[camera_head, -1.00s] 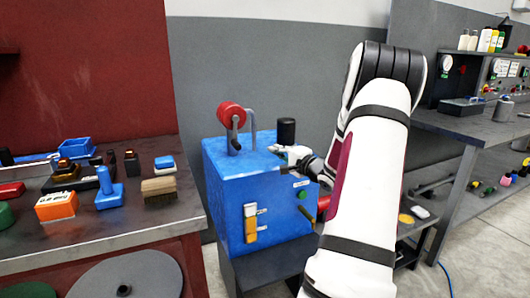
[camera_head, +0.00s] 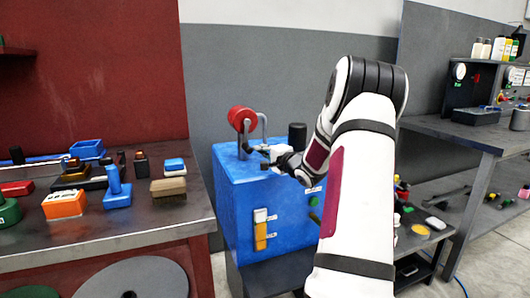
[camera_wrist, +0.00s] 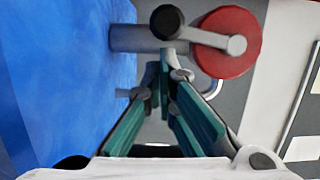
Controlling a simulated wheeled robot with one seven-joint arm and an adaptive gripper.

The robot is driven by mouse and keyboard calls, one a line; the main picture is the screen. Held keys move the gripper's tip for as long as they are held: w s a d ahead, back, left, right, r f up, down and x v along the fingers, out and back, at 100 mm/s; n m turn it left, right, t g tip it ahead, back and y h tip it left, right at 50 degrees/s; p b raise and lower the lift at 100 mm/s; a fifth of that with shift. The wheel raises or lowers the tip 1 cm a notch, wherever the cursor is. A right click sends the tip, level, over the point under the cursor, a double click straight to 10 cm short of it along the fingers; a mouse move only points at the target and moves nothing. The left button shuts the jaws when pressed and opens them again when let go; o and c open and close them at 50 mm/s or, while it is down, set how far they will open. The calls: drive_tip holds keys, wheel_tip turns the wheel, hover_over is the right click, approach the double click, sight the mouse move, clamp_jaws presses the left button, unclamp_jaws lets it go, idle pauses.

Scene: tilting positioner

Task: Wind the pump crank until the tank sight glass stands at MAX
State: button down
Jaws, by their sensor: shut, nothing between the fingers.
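The blue tank (camera_head: 285,207) stands in the middle. Its sight glass (camera_head: 260,237) on the front is yellow in the lower part and pale above; its marks are too small to read.
A grey bent pipe (camera_head: 263,130) and a black cylinder (camera_head: 297,136) stand on the tank's top. A workbench (camera_head: 130,240) with a brush, an orange box and several tools is at left. Another bench (camera_head: 480,133) is at right.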

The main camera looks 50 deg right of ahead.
drive_tip(key=shift+w+a+f+m+p, duration=0.15)
drive_tip(key=shift+w+a+m+p, duration=0.25)
drive_tip(key=shift+m+p, duration=0.5)
